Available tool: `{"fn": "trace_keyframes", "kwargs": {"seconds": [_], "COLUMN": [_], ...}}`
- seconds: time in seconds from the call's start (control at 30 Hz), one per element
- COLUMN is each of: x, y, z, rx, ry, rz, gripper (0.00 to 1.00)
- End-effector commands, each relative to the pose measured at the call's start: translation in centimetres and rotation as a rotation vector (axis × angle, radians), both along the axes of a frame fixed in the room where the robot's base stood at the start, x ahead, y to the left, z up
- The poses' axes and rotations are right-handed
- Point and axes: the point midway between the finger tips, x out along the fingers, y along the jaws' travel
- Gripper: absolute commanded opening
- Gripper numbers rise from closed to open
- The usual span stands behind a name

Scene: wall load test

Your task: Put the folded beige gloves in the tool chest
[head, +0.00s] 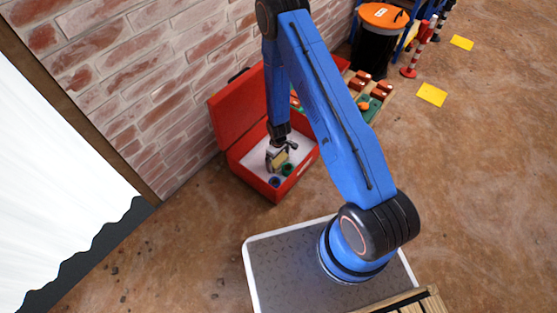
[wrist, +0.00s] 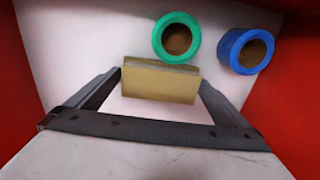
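The red tool chest (head: 300,176) stands on the floor against the brick wall with its lid (head: 236,108) open. My gripper (head: 279,158) reaches down inside it. The folded beige gloves (wrist: 160,82) are a flat tan block between my two fingertips, which press on its left and right ends. They also show small in the head view (head: 279,160). The gloves are inside the chest's walls, over its pale floor. I cannot tell whether they touch that floor.
In the chest, a green roll (wrist: 177,38) lies close beyond the gloves and a blue roll (wrist: 246,51) to its right. A black bin with an orange lid (head: 383,16) stands farther back.

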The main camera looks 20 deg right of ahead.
Motion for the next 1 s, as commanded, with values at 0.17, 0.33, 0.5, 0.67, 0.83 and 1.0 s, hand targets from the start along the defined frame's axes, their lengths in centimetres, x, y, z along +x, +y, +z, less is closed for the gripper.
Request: {"fn": "trace_keyframes", "kwargs": {"seconds": [0.17,0.33,0.5,0.67,0.83,1.0], "x": [0.0,0.0,0.1,0.0,0.1,0.0], "y": [0.0,0.0,0.0,0.0,0.0,0.0], "z": [0.0,0.8,3.0,5.5,8.2,10.4], "rx": [0.0,0.001,0.0,0.0,0.0,0.0], "ry": [0.0,-0.001,-0.002,-0.001,-0.002,-0.001], "rz": [0.0,0.0,0.0,0.0,0.0,0.0], "gripper": [1.0,1.0,1.0,1.0,1.0,1.0]}}
